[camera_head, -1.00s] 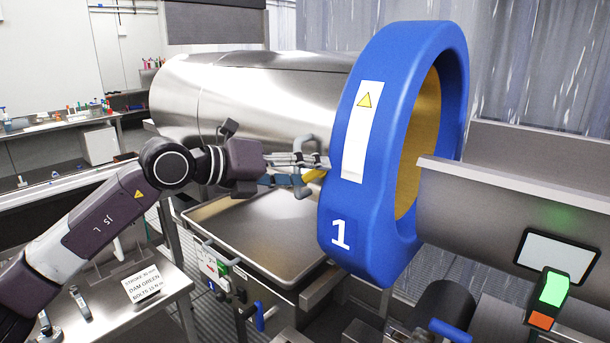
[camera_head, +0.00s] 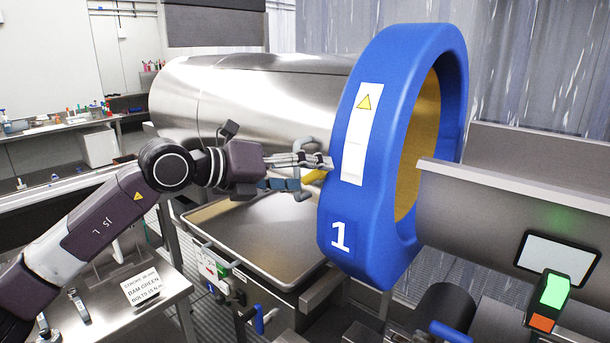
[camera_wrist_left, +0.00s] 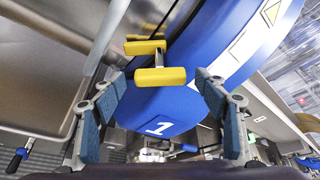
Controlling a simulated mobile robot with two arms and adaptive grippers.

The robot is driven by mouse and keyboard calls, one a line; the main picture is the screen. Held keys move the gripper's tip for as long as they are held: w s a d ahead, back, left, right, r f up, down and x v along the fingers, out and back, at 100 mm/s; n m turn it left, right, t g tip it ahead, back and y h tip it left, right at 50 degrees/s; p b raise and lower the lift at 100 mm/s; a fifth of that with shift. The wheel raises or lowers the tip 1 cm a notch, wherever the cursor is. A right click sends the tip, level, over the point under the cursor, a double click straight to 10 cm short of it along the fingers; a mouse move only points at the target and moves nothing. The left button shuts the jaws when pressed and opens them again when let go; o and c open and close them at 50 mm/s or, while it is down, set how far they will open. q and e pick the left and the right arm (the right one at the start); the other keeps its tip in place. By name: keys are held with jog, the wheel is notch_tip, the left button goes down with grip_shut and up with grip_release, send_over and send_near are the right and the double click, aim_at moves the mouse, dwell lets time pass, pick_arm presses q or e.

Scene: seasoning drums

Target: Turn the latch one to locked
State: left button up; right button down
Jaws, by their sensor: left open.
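The latch (camera_wrist_left: 160,76) is a yellow T-shaped handle with two bars. In the left wrist view it stands upper centre, in front of the blue drum ring marked 1 (camera_wrist_left: 165,115). In the head view only a bit of yellow (camera_head: 314,176) shows beside the blue ring (camera_head: 350,215). My left gripper (camera_head: 314,172) is open near the ring's left side. In the wrist view its two blue-padded fingers (camera_wrist_left: 161,95) are spread on either side of the latch, with gaps to both. Whether they touch anything is not clear. My right gripper is not in view.
A large steel drum (camera_head: 255,95) lies behind my left arm. A grey bent pipe handle (camera_head: 304,150) is close to the gripper. A steel tray (camera_head: 255,235) lies below. A control box with a green light (camera_head: 553,290) stands at right.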

pick_arm(q)
jog(key=v, duration=1.2)
